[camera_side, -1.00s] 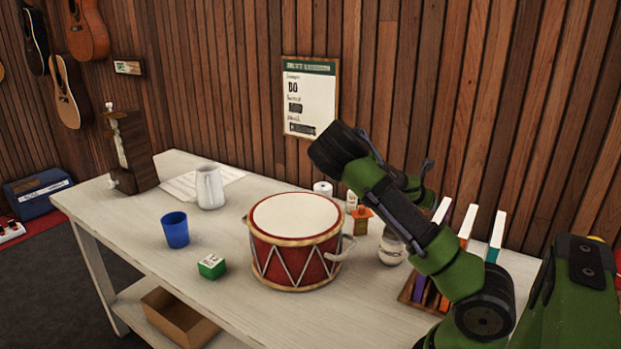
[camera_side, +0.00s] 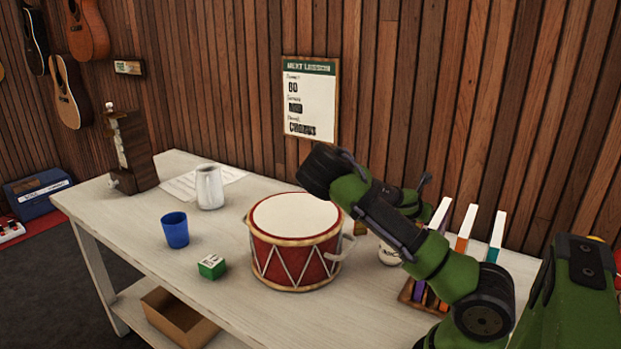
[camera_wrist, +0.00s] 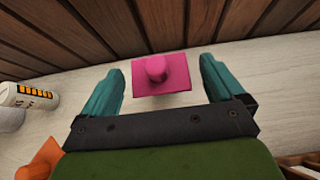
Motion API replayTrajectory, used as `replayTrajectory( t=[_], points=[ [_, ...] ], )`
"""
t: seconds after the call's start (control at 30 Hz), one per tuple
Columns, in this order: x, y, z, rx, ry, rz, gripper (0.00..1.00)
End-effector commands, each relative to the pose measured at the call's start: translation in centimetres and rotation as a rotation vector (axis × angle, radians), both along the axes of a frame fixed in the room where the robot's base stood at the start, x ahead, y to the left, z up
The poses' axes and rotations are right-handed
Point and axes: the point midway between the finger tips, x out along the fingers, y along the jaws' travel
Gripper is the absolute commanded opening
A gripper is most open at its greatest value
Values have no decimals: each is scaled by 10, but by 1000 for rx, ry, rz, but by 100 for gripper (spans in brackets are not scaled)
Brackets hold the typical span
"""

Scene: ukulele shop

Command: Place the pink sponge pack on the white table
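A pink object (camera_wrist: 163,72), which I take for the pink sponge pack, is a flat square piece with a rounded knob on top. It sits on the white table (camera_wrist: 275,80) near the wooden wall in the wrist view. My gripper (camera_wrist: 161,66) is open, with its two teal fingers on either side of the pink object and a gap to it on each side. In the side view my arm hides my gripper's fingers, and the pink object does not show. The white table (camera_side: 130,225) also shows there.
A white bottle with orange marks (camera_wrist: 28,95) and an orange object (camera_wrist: 42,160) stand to the left in the wrist view. A red drum (camera_side: 295,245), blue cup (camera_side: 175,231), green box (camera_side: 211,267), white mug (camera_side: 209,187) and a rack of upright books (camera_side: 465,228) occupy the table.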

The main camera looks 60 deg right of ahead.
Motion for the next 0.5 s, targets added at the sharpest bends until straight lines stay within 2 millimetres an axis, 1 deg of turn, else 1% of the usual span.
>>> replayTrajectory(
  t=[0.2,0.27,0.37,0.5],
  points=[
    [0,0,2,0,-1,-1,95],
    [1,4,6,-1,-2,1,95],
    [2,16,14,-1,-3,4,95],
    [3,40,31,0,-6,6,95]
  ],
)
